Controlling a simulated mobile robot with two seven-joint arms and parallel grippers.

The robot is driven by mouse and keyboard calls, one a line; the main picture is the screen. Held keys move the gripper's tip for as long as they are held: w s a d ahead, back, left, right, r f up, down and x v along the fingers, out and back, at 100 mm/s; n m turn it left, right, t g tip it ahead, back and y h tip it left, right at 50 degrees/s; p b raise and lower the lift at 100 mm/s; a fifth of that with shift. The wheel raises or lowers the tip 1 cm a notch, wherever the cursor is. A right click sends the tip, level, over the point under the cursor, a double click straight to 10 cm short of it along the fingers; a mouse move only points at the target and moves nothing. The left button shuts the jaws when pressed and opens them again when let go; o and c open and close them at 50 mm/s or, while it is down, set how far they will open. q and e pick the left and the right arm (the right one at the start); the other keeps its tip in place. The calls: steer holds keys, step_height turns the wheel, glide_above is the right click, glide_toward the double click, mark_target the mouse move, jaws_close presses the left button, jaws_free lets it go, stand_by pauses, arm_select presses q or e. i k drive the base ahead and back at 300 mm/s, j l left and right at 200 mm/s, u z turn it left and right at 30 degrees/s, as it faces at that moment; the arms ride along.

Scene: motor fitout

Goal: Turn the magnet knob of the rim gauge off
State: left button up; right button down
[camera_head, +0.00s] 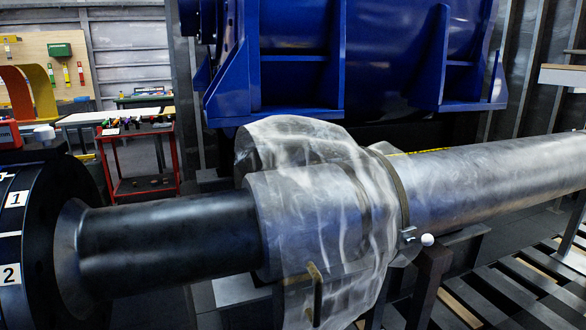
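At the left edge stands a dark coupling disc (50,215) with white labels "1" and "2". On top of it is a red device (9,134) with a dark display reading "mm", cut off by the picture edge; it may be the rim gauge. Beside it a small white knob-like piece (44,133) sits on a dark block (32,154). I cannot tell whether this is the magnet knob or how it is set. Neither of my grippers shows in this view.
A dark shaft (170,238) runs right from the disc into a hub draped in clear plastic (315,200); a grey shaft (490,185) continues right. A blue motor housing (390,55) stands behind. A dark post (430,285) with a white ball rises at front right. A red cart (140,160) stands behind left.

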mark_target(45, 134)
steer(key=u, duration=1.4)
